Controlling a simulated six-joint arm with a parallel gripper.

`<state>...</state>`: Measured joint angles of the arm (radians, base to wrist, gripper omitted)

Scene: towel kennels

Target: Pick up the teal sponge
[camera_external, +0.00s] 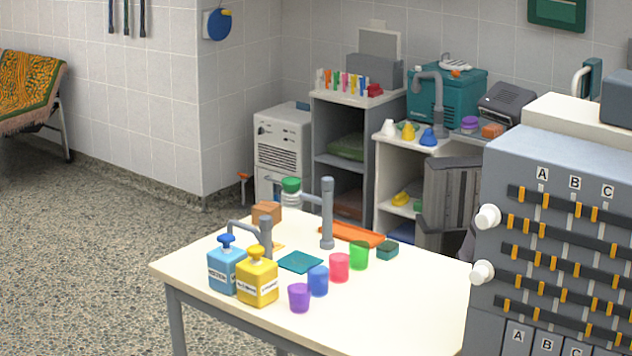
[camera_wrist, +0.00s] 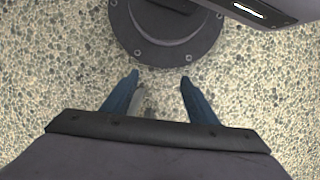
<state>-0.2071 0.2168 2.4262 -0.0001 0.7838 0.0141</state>
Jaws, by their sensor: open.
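A dark teal block that looks like the teal sponge (camera_external: 387,251) lies on the white table (camera_external: 420,300), right of the green cup and near the end of an orange tray. A flat teal cloth (camera_external: 300,262) lies farther left on the same table. In the wrist view my gripper (camera_wrist: 159,80) has two blue fingers spread apart with nothing between them. It points at speckled floor and a dark round bolted base. The sponge is not in the wrist view. I cannot make out my gripper in the external view.
Purple (camera_external: 299,298), blue (camera_external: 318,281), pink (camera_external: 340,267) and green (camera_external: 359,255) cups stand in a diagonal row. Blue (camera_external: 226,268) and yellow (camera_external: 257,281) bottles stand at left. The orange tray (camera_external: 350,235) lies behind. Grey pipe-like posts (camera_external: 327,212) rise there. The table's right front is clear.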

